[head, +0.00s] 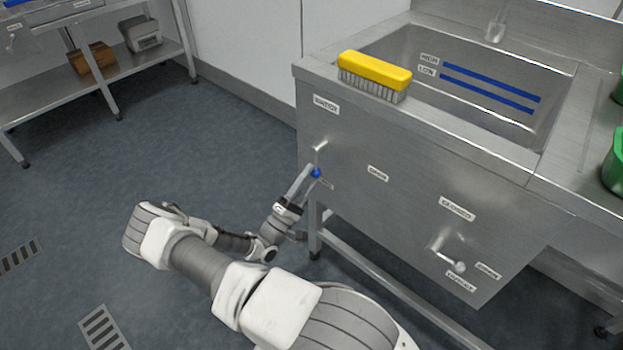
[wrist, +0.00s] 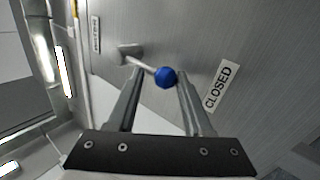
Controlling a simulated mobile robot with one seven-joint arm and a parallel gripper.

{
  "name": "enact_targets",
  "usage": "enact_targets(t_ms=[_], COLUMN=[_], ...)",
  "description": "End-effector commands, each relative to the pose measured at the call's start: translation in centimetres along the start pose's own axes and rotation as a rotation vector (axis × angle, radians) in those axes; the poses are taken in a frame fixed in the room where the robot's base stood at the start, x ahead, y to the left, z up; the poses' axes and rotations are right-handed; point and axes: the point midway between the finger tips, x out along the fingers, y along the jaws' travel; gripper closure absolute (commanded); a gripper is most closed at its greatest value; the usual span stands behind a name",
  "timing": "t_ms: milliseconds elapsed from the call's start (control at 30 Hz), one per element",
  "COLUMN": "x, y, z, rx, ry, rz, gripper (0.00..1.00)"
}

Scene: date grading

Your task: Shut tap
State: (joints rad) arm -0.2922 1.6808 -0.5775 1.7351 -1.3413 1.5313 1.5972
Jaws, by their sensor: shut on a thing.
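The tap lever (head: 319,153) is on the front panel of the steel sink, near its left end. It has a thin metal rod and a blue ball knob (head: 316,172). In the head view the lever hangs downward from its pivot. My gripper (head: 307,178) reaches it from the lower left. In the wrist view the blue knob (wrist: 165,77) sits between my fingertips (wrist: 160,80), which are shut on it. A label reading CLOSED (wrist: 220,87) is just beyond the knob, on its right. The fingers partly hide the area below the knob.
A yellow brush (head: 374,72) lies on the sink's front rim. A second lever with a pale knob (head: 460,266) is lower right on the panel. The basin (head: 480,60) has blue level stripes.

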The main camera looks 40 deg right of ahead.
Motion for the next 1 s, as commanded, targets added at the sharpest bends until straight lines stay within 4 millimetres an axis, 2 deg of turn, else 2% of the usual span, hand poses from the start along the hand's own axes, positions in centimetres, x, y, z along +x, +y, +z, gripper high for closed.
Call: enact_targets(t_ms=[33,433,467,600,633,867,1000], x=[0.5,0.5,0.5,0.5,0.5,0.2,-0.7], y=[0.0,0.1,0.1,0.1,0.1,0.1,0.1], z=[-0.1,-0.1,-0.1,-0.1,-0.1,-0.1,-0.2], rx=[0.008,0.016,0.016,0.014,0.014,0.012,0.011], ry=[-0.006,-0.010,-0.010,-0.010,-0.010,-0.008,-0.005], rz=[0.000,0.000,0.000,0.002,0.002,0.002,0.000], gripper=[1.00,1.00,0.48,0.23,0.19,0.19,0.19])
